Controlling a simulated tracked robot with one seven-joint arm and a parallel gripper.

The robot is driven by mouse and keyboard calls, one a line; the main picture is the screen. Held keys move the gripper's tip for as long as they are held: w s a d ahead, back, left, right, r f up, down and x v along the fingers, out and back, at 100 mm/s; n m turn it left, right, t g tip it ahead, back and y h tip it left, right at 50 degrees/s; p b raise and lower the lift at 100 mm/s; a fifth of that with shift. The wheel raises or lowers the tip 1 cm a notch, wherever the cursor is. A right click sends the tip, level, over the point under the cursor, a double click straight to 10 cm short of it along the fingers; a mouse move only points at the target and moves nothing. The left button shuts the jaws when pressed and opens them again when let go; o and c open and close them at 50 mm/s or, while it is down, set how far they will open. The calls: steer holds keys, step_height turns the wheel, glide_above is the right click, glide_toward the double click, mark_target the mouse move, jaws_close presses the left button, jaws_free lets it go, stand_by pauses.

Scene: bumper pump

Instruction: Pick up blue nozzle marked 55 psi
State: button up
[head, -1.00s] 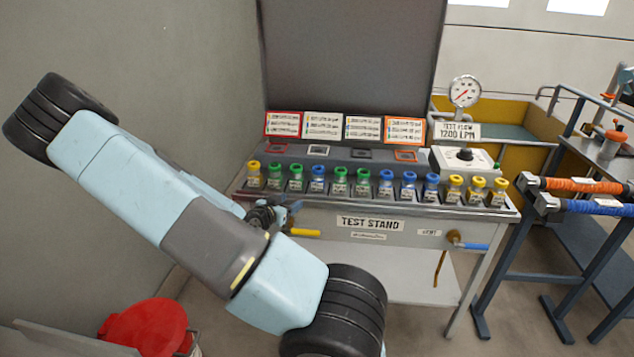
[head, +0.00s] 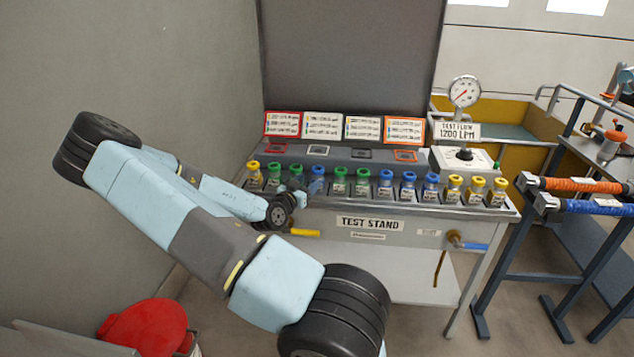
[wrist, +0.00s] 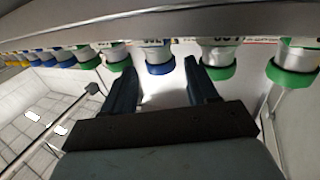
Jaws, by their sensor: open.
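A row of capped nozzles stands along the test stand (head: 330,215). One blue nozzle (head: 318,170) stands in the left half between green ones, and several blue nozzles (head: 385,179) stand right of centre. The labels are too small to read, so I cannot tell which is marked 55 psi. My gripper (head: 306,187) is open at the front of the left half, near the lone blue nozzle. In the wrist view, my open gripper (wrist: 157,70) has a blue nozzle (wrist: 160,66) between the lines of its two fingers. Contact cannot be told.
Green nozzles stand close on either side, one at left (wrist: 119,64) and one at right (wrist: 217,70) in the wrist view. Yellow nozzles (head: 477,188) stand at the row's right end. A gauge (head: 464,91) rises behind. A red lid (head: 150,326) lies lower left.

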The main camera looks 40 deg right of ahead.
mark_target(315, 176)
steer(key=shift+x, duration=2.75)
steer(key=shift+s, duration=0.1)
steer(key=shift+c, duration=0.3)
steer(key=c, duration=0.9)
